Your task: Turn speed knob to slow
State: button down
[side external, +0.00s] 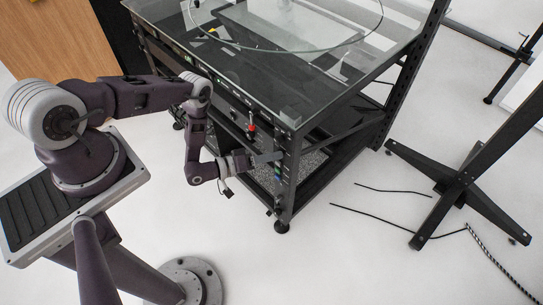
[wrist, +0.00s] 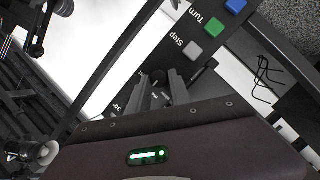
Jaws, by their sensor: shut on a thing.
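The dark speed knob (wrist: 158,76) shows only partly in the wrist view, between my fingers on the black control panel (wrist: 222,48). My gripper (wrist: 163,88) is shut on it, and the fingers hide most of the knob. In the side view my gripper (side external: 272,157) reaches the narrow control panel (side external: 278,186) on the front corner post of the turntable frame. The knob itself cannot be made out there. Numbers are printed beside the fingers, but the knob's pointer and setting cannot be read.
A white button (wrist: 192,49) marked Step, a green button (wrist: 214,27) marked Turn and a blue button (wrist: 236,5) sit close to my fingers. A red knob (side external: 251,128) sticks out from the table front. The floor (side external: 330,255) right of the frame holds loose cables.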

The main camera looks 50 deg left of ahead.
dwell(0.3)
jog(key=c, duration=1.2)
grip_release()
jog(key=shift+o, duration=0.2)
